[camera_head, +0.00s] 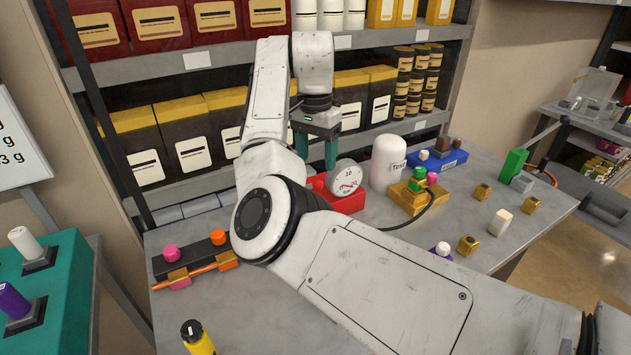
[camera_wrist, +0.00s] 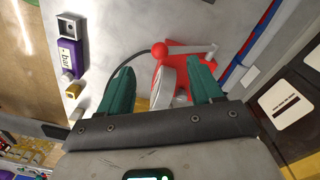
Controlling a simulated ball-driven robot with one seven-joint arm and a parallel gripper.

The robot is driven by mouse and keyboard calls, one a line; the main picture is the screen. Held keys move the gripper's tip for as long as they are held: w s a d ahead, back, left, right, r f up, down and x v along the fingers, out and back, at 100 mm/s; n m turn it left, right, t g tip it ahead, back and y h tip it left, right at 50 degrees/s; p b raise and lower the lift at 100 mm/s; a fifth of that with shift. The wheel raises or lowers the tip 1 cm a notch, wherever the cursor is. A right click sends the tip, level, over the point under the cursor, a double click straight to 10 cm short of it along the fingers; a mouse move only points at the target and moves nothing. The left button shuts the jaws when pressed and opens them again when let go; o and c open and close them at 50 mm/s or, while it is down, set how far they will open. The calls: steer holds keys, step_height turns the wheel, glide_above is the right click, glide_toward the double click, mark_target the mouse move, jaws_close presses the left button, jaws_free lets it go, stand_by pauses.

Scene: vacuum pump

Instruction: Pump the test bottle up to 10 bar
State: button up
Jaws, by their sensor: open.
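The white test bottle (camera_head: 388,163), marked "Test", stands upright towards the back of the grey table. Left of it, a round white gauge (camera_head: 345,177) sits by a red body (camera_head: 346,203); its reading is too small to tell surely. My gripper (camera_head: 316,163) points down just behind and left of the gauge, its green fingers apart and empty. In the wrist view, the gauge (camera_wrist: 167,82) shows edge-on between my gripper's fingers (camera_wrist: 157,70), with a red part and a grey lever (camera_wrist: 192,50) beyond.
A black hose (camera_head: 408,224) runs from the gold block behind my arm. A dark rack with pink and orange knobs (camera_head: 171,253) stands left. Shelves with boxes rise behind.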

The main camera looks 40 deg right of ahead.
mark_target(317, 178)
step_height(317, 178, down, 7)
steer(key=shift+s+r, duration=0.1)
steer(key=shift+s, duration=0.05)
steer(key=shift+c, duration=0.3)
jaws_close()
stand_by(0.5)
